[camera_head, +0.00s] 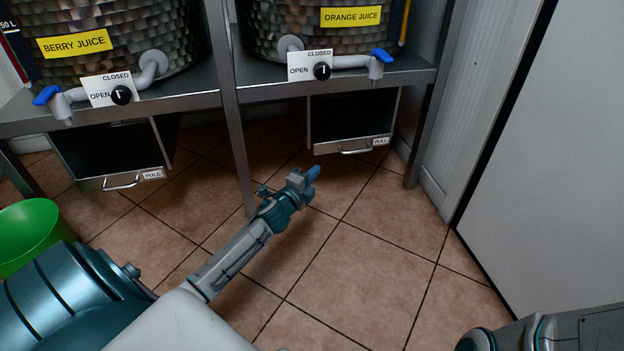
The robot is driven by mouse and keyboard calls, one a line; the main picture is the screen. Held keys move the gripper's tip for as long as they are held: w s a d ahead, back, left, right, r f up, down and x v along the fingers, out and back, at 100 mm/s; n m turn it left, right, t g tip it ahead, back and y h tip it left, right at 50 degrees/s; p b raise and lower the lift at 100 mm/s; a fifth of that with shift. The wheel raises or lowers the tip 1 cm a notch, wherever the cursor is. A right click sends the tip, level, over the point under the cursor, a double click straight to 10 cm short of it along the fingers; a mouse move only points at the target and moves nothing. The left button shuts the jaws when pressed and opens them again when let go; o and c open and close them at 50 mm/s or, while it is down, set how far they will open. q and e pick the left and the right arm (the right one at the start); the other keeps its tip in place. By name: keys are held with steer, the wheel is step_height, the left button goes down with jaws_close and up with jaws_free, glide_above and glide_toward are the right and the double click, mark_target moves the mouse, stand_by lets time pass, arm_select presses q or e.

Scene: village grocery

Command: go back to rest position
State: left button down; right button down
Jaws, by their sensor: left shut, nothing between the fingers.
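My left arm comes in from the lower left and reaches over the tiled floor. Its gripper (308,176) is shut and empty, in front of the metal stand. It appears apart from the taps and the drawers. Part of my right arm shows at the lower right corner, but its gripper is out of view.
A metal stand (190,102) holds a berry juice barrel (130,35) and an orange juice barrel (290,32), each with a blue-handled tap. Drawers marked PULL (352,146) hang below. A green bucket (28,235) is at left. A white panel (560,170) is at right. Middle floor is clear.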

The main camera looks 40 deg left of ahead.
arm_select(q)
steer(key=shift+s, duration=0.4)
